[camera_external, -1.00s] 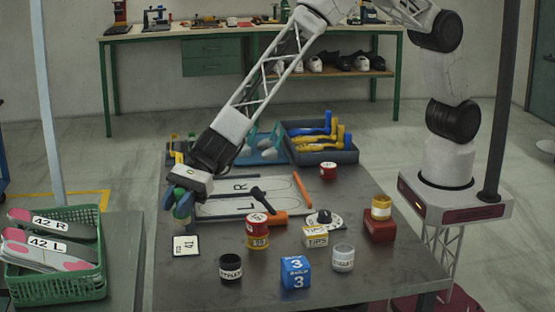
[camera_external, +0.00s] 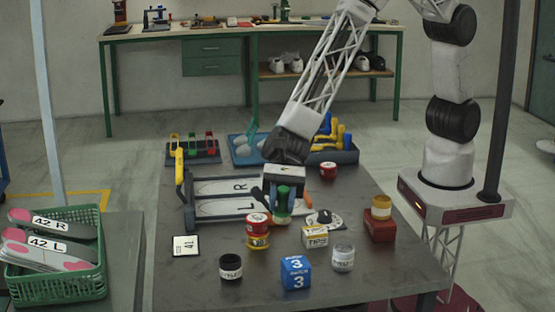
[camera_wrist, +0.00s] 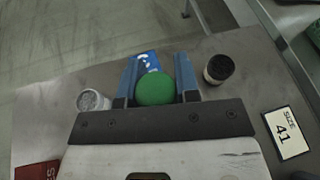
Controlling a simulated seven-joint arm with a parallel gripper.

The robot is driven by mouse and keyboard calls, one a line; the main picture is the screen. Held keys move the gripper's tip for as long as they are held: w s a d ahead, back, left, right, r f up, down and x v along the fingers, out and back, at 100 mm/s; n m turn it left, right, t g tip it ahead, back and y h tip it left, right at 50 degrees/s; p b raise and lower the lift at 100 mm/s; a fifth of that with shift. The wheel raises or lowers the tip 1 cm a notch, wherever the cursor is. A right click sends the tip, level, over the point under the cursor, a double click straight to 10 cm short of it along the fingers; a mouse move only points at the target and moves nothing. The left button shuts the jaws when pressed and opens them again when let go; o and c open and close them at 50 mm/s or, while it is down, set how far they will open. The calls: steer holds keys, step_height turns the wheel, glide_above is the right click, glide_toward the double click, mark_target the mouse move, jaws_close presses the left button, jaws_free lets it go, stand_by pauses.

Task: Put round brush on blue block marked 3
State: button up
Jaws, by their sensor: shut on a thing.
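My gripper (camera_external: 283,197) is shut on a green round-topped thing, which I take to be the round brush (camera_external: 281,213). It is held upright above the table, behind the blue block marked 3 (camera_external: 296,274). In the wrist view, the round green top (camera_wrist: 156,89) sits between the two blue fingers of my gripper (camera_wrist: 158,82). The blue block (camera_wrist: 146,61) shows partly there, beyond the green top. In the outside view the block stands at the front of the table with its top bare.
A red-and-yellow stack (camera_external: 257,232), a yellow TIPS box (camera_external: 315,237), a black jar (camera_external: 230,267) and a pale jar (camera_external: 343,257) stand around the block. A size 41 card (camera_external: 186,246) lies at left. A red block (camera_external: 380,228) carries a yellow jar (camera_external: 381,206).

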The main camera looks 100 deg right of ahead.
steer(key=s+n+g+y, duration=0.1)
steer(key=s+n+g, duration=0.1)
steer(key=s, duration=1.1)
steer(key=shift+s+d+r+g, duration=0.15)
steer(key=shift+s+d+g, duration=0.15)
steer(key=shift+g, duration=0.2)
glide_above(296, 266)
steer(key=shift+a+f, duration=0.1)
steer(key=shift+f, duration=0.65)
steer(key=shift+f, duration=1.75)
steer(key=shift+f, duration=0.1)
steer(key=o, duration=0.9)
